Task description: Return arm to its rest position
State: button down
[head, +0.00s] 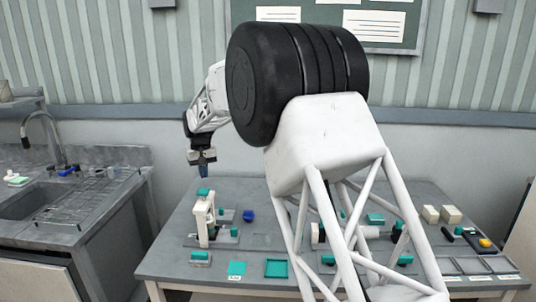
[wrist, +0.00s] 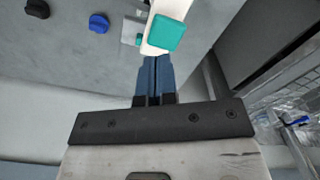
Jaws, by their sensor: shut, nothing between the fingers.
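My gripper (head: 202,170) hangs pointing down above the left part of the table in the head view. Its blue fingers are together and empty; they also show in the wrist view (wrist: 155,75). Just below it in the head view stands an upright cream stand with a teal cap (head: 203,191). In the wrist view this teal cap (wrist: 166,33) lies just beyond the fingertips. I cannot tell how large the gap between fingers and cap is.
The grey table (head: 180,268) holds a blue knob (head: 249,216), a teal square tray (head: 276,268), cream blocks (head: 451,214) and a dark tray with a yellow item (head: 484,243). A sink (head: 35,200) stands at left. My arm hides the table's middle.

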jog(key=s+d+r+m, duration=0.1)
jog(key=s+d+r, duration=0.3)
jog(key=s+d, duration=0.45)
jog(key=s+d+r+m+t, duration=0.1)
jog(key=s+d+r, duration=0.4)
jog(key=d, duration=0.7)
jog(key=s+d+r+m, duration=0.1)
jog(key=s+d+r, duration=0.2)
jog(key=s+d, duration=0.6)
jog(key=s+d+f+m, duration=0.1)
jog(key=s+d+f, duration=0.2)
jog(key=s+d, duration=0.3)
jog(key=s+d+f+m+t, duration=0.1)
jog(key=s+d+f, duration=0.2)
jog(key=s, duration=1.2)
jog(key=s+d+f+m, duration=0.1)
jog(key=s+d+f, duration=0.2)
jog(key=s+d, duration=0.6)
jog(key=shift+s+t, duration=0.3)
jog(key=shift+s, duration=0.5)
